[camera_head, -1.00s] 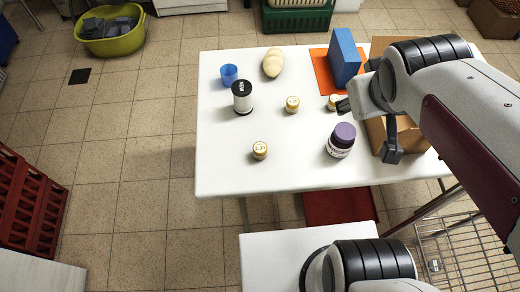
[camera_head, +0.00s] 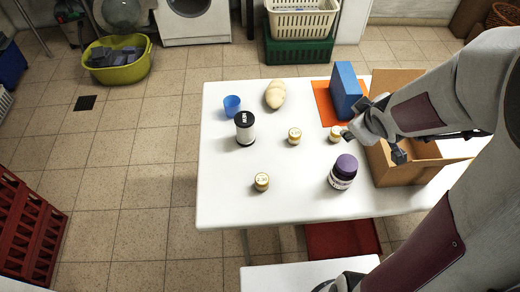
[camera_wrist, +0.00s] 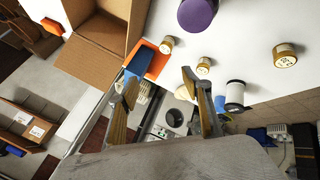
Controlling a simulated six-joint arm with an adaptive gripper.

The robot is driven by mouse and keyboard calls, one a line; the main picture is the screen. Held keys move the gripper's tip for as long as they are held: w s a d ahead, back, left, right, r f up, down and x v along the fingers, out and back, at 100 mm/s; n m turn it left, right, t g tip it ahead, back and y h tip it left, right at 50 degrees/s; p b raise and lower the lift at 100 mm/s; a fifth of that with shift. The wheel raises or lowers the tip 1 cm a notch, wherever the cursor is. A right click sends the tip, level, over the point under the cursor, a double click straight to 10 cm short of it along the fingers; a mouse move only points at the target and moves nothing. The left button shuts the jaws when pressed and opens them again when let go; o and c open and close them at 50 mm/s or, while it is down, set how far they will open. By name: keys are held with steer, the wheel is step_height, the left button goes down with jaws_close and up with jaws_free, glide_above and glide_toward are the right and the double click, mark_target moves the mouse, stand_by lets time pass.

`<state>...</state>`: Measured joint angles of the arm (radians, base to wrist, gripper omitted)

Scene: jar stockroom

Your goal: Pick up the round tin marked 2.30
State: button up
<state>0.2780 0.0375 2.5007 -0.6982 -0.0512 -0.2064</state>
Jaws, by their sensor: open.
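Three small round tins with gold sides and pale tops stand on the white table (camera_head: 225,205). The front tin (camera_head: 261,181) seems to bear 2.30, though its print is small; it also shows at the right of the wrist view (camera_wrist: 285,55). A second tin (camera_head: 294,136) stands near the middle, and a third tin (camera_head: 336,134) beside the orange mat. Their marks are too small to read. My gripper (camera_head: 382,128) is above the table's right part, near the third tin and apart from the front tin. Its fingers (camera_wrist: 160,72) are spread and empty.
A purple-lidded jar (camera_head: 343,172) stands right of the front tin. A black-lidded white jar (camera_head: 245,128), blue cup (camera_head: 232,106) and bread-like item (camera_head: 275,95) are farther back. A blue box (camera_head: 346,92) and open cardboard box (camera_head: 405,172) are on the right. The table's front left is clear.

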mark_target(266, 181)
steer(key=s+a+f+n+y, duration=0.1)
steer(key=a+f+n+y, duration=0.1)
steer(key=f, duration=0.3)
steer(key=s+a+f+n+y, duration=0.1)
steer(key=a+f+n+y, duration=0.1)
steer(key=a+f+y, duration=0.2)
steer(key=s+a+f+n+y, duration=0.1)
steer(key=a+f+y, duration=0.2)
steer(key=a+f, duration=0.2)
steer(key=shift+a+f+n+g, duration=0.2)
steer(key=shift+f+n+g, duration=0.2)
steer(key=shift+f, duration=1)
steer(key=s+a+y, duration=0.1)
steer(key=a, duration=0.1)
steer(key=s+a+y, duration=0.2)
steer(key=shift+s+a, duration=0.2)
steer(key=shift+s, duration=0.05)
steer(key=shift+s+a+r+y, duration=0.2)
steer(key=shift+s+a+y, duration=0.3)
steer(key=shift+y, duration=0.2)
steer(key=shift+x, duration=1.35)
steer(key=shift+w, duration=0.1)
